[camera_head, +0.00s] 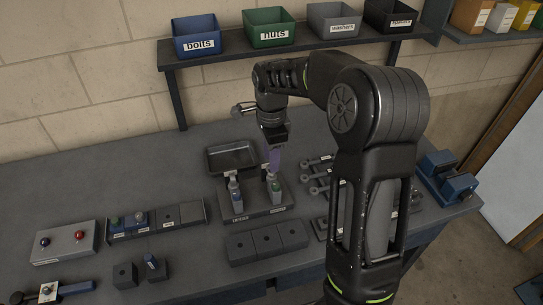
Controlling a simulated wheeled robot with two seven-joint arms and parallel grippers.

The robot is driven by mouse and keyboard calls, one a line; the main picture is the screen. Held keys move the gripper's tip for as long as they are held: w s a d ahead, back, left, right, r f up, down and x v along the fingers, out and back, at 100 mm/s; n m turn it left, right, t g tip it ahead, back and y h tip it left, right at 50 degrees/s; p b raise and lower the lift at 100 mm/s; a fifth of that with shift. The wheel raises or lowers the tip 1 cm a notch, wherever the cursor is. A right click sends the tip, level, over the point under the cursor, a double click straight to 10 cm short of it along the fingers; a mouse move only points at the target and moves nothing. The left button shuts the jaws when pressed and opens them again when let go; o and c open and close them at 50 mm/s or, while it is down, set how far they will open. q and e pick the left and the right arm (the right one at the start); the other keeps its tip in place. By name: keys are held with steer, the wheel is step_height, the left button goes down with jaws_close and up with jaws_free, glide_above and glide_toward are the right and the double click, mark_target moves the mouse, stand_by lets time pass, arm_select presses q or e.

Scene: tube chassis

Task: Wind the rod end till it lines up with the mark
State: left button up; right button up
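My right gripper (272,158) points down over the small stand (262,211) in the middle of the bench. Its fingertips are small and partly hidden, so I cannot tell whether it is open or shut or holds anything. The stand carries two upright bottle-like pieces, a blue-grey one (235,192) and one with green (276,190); the gripper is just above the green one. Several grey rod-like parts with round ends (318,161) lie right of the stand, partly behind my arm. I cannot make out the mark. My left gripper is not in view.
A dark tray (231,157) lies behind the stand. Dark blocks (266,241) lie in front. A rack (157,222) and button box (64,242) are left. A blue vise-like device (446,178) is right. Labelled bins (270,27) sit on the shelf. The back-left bench is clear.

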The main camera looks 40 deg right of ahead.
stand_by(0.3)
steer(key=m, duration=0.7)
steer(key=shift+m, duration=0.4)
steer(key=shift+f+b, duration=0.95)
steer(key=shift+f, duration=0.55)
steer(key=shift+c, duration=0.6)
jaws_close()
